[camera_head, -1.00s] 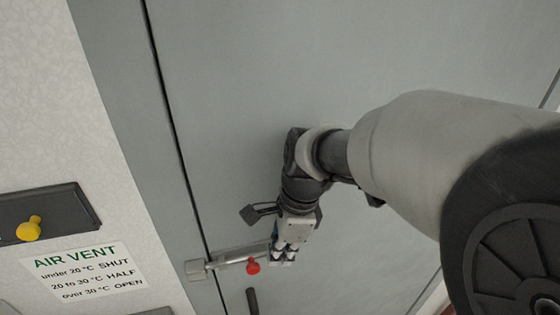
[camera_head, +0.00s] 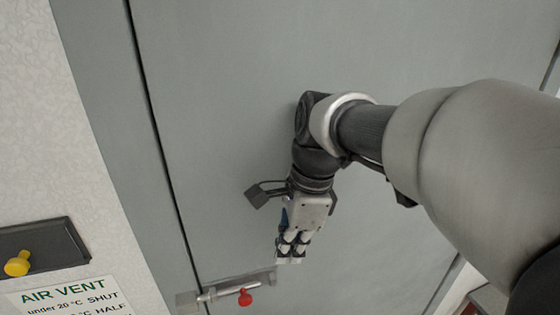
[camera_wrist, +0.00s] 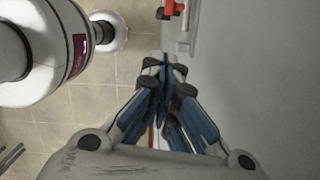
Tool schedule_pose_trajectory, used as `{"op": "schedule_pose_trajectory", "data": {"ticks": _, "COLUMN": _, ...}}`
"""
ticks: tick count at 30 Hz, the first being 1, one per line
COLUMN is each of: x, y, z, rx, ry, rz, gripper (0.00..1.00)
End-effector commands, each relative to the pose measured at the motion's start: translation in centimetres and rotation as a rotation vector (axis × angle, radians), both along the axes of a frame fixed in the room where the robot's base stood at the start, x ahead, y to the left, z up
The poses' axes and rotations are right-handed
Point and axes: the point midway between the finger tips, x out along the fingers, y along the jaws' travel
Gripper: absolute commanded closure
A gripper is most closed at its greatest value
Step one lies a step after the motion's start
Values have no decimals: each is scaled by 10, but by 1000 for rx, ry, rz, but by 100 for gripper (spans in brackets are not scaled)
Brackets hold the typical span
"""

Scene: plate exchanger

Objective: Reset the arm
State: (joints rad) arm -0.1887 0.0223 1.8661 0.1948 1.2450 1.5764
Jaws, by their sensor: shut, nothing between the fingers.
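My gripper (camera_head: 289,255) points down in front of the grey door (camera_head: 230,130) in the head view. It is shut and holds nothing. In the wrist view its blue-padded fingers (camera_wrist: 165,75) meet in the middle. Just below and left of the gripper in the head view is a metal bolt with a red knob (camera_head: 245,297). The bolt and red knob also show at the top of the wrist view (camera_wrist: 172,8). The fingers look apart from the knob.
A yellow knob (camera_head: 17,264) sits in a dark slot plate (camera_head: 60,243) on the pale wall at the left. An air vent sign (camera_head: 70,296) is below it. Tiled floor (camera_wrist: 125,60) shows in the wrist view. The door's upper area is clear.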

Motion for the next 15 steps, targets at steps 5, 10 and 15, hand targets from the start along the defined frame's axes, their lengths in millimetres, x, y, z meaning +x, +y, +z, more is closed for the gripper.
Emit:
{"op": "schedule_pose_trajectory", "data": {"ticks": 5, "x": -13, "y": -13, "z": -24, "rx": -10, "ry": -59, "rz": 106, "gripper": 100}}
{"op": "schedule_pose_trajectory", "data": {"ticks": 10, "x": -44, "y": -41, "z": -76, "rx": -56, "ry": -194, "rz": 379, "gripper": 100}}
{"op": "schedule_pose_trajectory", "data": {"ticks": 15, "x": -78, "y": -69, "z": -134, "rx": -145, "ry": -323, "rz": 693, "gripper": 100}}
